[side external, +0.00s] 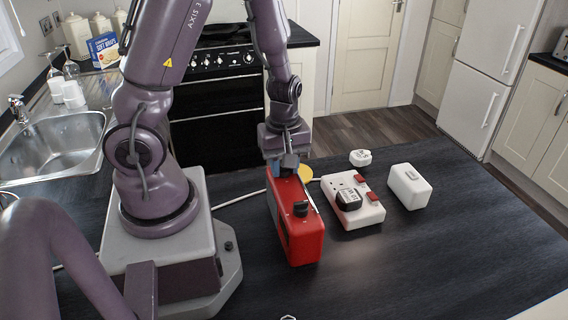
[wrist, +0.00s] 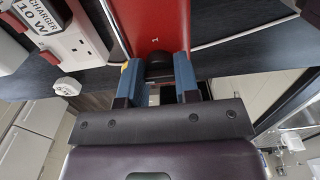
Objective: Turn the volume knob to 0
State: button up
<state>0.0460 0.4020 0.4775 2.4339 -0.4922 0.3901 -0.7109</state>
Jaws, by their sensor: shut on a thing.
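A red box-shaped device (side external: 297,238) stands on the dark worktop, with a black knob (side external: 300,208) on the near part of its top. My gripper (side external: 287,168) is at the far end of that top, pointing down. In the wrist view, the blue fingers of my gripper (wrist: 157,68) are on both sides of a second dark knob (wrist: 158,62) on the red face (wrist: 155,20), shut on it. A small white mark shows on the red face beside this knob. The knob's pointer and most of its scale are hidden, so I cannot tell its setting.
A white socket block (side external: 362,218) with red switches and a black charger (side external: 348,199) stands right of the device. A white plug (side external: 360,157) and a white box (side external: 410,187) are beyond. The right worktop is clear.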

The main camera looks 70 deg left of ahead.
jog(key=o, duration=0.9)
jog(key=shift+o, duration=0.2)
notch_tip(320, 180, up, 13)
dwell(0.3)
jog(key=s+d+r+m+t, duration=0.2)
jog(key=d+r+m, duration=0.3)
jog(key=m, duration=0.4)
jog(key=s+d+r+m+t, duration=0.2)
jog(key=d+r+m, duration=0.3)
jog(key=m, duration=0.4)
jog(key=shift+s+r+t, duration=0.15)
jog(key=shift+r+t, duration=0.05)
jog(key=shift+t, duration=0.6)
